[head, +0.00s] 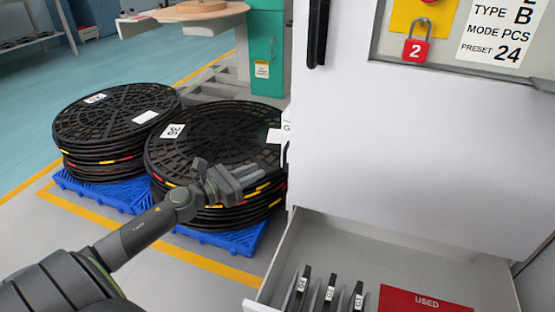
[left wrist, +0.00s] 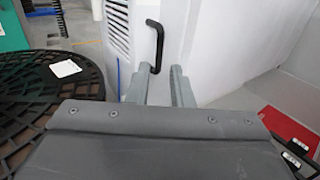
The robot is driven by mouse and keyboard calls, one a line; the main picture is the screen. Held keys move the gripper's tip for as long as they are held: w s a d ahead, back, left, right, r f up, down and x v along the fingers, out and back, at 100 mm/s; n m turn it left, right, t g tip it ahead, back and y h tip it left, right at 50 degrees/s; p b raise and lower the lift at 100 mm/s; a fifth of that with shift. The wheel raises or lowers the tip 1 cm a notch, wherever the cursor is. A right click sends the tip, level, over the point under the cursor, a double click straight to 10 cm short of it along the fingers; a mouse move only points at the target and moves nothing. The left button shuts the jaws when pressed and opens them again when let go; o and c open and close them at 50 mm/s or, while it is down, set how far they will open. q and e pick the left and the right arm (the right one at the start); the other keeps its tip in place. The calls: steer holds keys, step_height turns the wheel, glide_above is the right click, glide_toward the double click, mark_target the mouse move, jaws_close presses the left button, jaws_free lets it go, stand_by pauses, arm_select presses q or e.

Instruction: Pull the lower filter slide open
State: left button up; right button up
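My left gripper (head: 245,180) is in front of the black reel stack, left of the white cabinet (head: 410,140). In the left wrist view its two fingers (left wrist: 160,78) stand apart with nothing between them. A black bar handle (left wrist: 155,45) on a white upright face shows just beyond the fingertips, apart from them. In the head view a small white labelled piece with a dark edge (head: 287,140) sticks out at the cabinet's left edge. I cannot tell whether this is the lower filter slide, as the cabinet's left side is mostly hidden. My right gripper is not in view.
An open drawer (head: 262,292) at the cabinet's bottom holds several upright black cards (head: 329,290) and a red USED panel (head: 425,300). Wide black reel stacks (head: 215,135) stand on blue pallets (head: 232,240) at left. A red padlock (head: 415,52) hangs on the cabinet.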

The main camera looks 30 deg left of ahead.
arm_select(q)
steer(key=p+x, duration=0.1)
steer(key=x, duration=0.7)
steer(key=shift+w, duration=0.2)
steer(key=shift+d, duration=0.15)
jaws_close()
